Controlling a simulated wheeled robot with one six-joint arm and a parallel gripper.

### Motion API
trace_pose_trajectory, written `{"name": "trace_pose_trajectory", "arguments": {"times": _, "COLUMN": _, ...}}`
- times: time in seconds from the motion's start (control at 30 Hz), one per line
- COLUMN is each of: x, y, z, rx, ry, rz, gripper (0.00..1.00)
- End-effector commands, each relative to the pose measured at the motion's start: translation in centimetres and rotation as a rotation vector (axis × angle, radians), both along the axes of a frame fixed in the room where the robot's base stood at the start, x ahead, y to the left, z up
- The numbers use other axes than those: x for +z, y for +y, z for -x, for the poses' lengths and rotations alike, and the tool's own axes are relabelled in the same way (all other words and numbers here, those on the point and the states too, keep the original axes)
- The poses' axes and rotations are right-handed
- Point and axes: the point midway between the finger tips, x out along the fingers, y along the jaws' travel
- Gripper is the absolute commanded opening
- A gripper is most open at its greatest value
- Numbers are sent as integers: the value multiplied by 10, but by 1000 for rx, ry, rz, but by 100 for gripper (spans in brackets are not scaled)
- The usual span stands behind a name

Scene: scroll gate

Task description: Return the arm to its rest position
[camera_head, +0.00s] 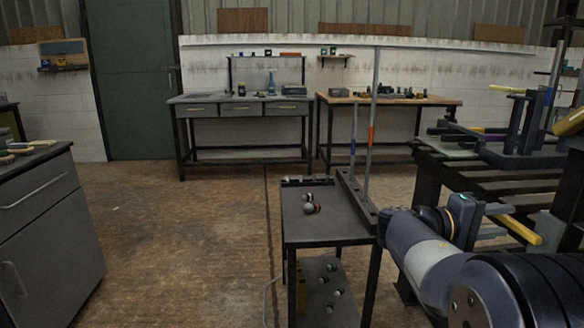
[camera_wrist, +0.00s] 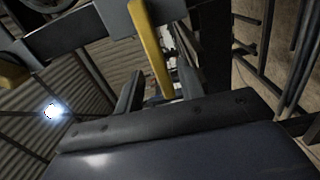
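My arm reaches in from the lower right of the head view. My gripper (camera_head: 500,219) points right, beside a slatted dark rack. In the wrist view the two dark fingers of my gripper (camera_wrist: 158,88) stand apart with a gap between them. A yellow bar (camera_wrist: 150,45) slants down from the top toward that gap; it also shows in the head view (camera_head: 522,231), close to the fingers. I see no finger pressing on it. Whether its end lies between the fingers or beyond them, I cannot tell.
The dark rack (camera_head: 480,160) with frames and yellow bars is close on the right. A small dark cart (camera_head: 335,222) with several balls and upright poles stands left of my arm. A grey cabinet (camera_head: 45,225) is far left. The middle-left floor (camera_head: 180,230) is clear.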

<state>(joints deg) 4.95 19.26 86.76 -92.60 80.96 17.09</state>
Motion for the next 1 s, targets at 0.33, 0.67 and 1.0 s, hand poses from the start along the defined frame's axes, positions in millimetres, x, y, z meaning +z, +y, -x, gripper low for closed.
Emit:
{"name": "trace_pose_trajectory", "arguments": {"times": 0.33, "x": -10, "y": -4, "z": 0, "rx": 1, "ry": 167, "rz": 13, "gripper": 36}}
{"name": "trace_pose_trajectory", "arguments": {"times": 0.67, "x": -11, "y": -3, "z": 1, "rx": 1, "ry": 172, "rz": 13, "gripper": 36}}
{"name": "trace_pose_trajectory", "arguments": {"times": 1.0, "x": -12, "y": 24, "z": 21, "rx": 9, "ry": 252, "rz": 8, "gripper": 36}}
